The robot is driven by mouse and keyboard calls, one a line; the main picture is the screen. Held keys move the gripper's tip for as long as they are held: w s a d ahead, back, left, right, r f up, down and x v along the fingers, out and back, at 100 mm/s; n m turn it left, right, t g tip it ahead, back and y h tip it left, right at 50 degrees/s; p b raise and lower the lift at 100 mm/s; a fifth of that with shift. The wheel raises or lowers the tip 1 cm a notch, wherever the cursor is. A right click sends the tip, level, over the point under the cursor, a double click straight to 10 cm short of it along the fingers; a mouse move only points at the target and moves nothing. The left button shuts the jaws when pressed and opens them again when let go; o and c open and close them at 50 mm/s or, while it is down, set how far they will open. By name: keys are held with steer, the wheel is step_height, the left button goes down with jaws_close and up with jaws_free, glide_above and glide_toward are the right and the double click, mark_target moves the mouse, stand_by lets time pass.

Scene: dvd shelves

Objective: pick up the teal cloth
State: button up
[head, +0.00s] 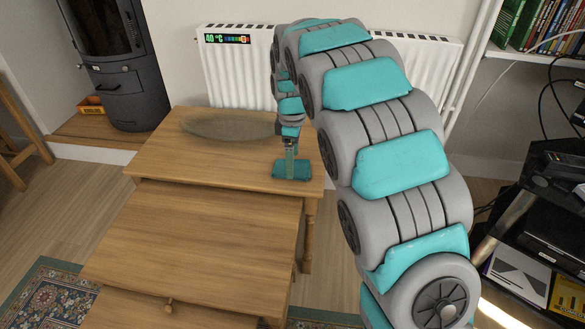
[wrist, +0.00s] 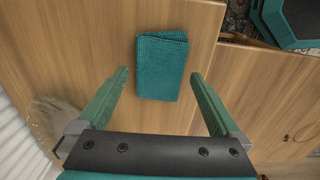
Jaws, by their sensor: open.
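The teal cloth (head: 292,170) lies folded in a small rectangle on the wooden table near its right edge. In the wrist view the cloth (wrist: 162,66) lies flat on the wood, ahead of and between the line of the fingers. My gripper (head: 290,150) is over the cloth in the head view and hides part of it. In the wrist view my gripper (wrist: 160,84) is open, with its two green fingers wide apart and nothing between them. I cannot tell the exact height of the fingertips above the cloth.
The wooden table (head: 215,160) has lower nested tables (head: 195,235) in front. A translucent oval dish (head: 228,125) sits at its back. A white radiator (head: 240,80) stands behind. A black stove (head: 120,70) is at left, shelves with equipment (head: 545,240) at right.

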step_height(320, 180, down, 2)
steer(key=c, duration=1.1)
steer(key=shift+r, duration=0.15)
steer(key=shift+r, duration=1.35)
steer(key=shift+s+a+r, duration=0.1)
steer(key=shift+s+r, duration=0.05)
steer(key=shift+r, duration=0.2)
steer(key=s+a, duration=0.1)
steer(key=s, duration=0.4)
steer(key=s+a+r, duration=0.1)
steer(key=s+a, duration=0.1)
steer(key=s, duration=0.2)
steer(key=s+a+b, duration=0.1)
steer(key=s+a, duration=0.1)
steer(key=s, duration=0.3)
steer(key=shift+s+a+r, duration=0.15)
steer(key=shift+s+a, duration=0.1)
steer(key=shift+s, duration=0.05)
